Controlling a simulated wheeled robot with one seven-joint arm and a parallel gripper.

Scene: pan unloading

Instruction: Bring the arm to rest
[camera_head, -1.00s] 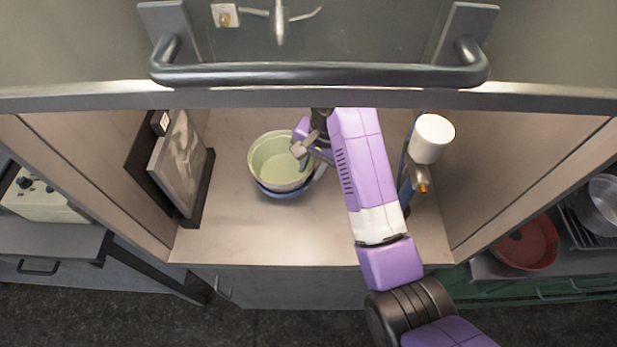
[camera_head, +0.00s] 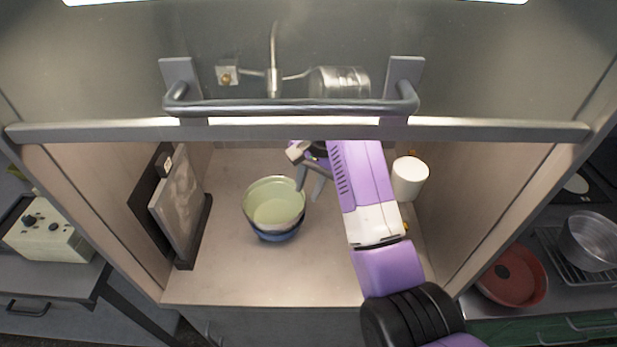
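My purple and white arm reaches into the open-fronted cabinet from the lower right. My gripper (camera_head: 309,180) is just right of a pale green bowl (camera_head: 274,203), its fingers spread apart and with nothing seen between them. The green bowl sits upright in or on a blue bowl (camera_head: 279,236) on the cabinet floor. Whether a finger touches the rim cannot be told from this view.
A framed picture (camera_head: 180,208) leans on the cabinet's left wall. A white cylinder (camera_head: 410,178) stands right of my arm. A grey bar handle (camera_head: 290,107) crosses above. A red pan (camera_head: 513,275) and metal pot (camera_head: 588,240) lie outside, right.

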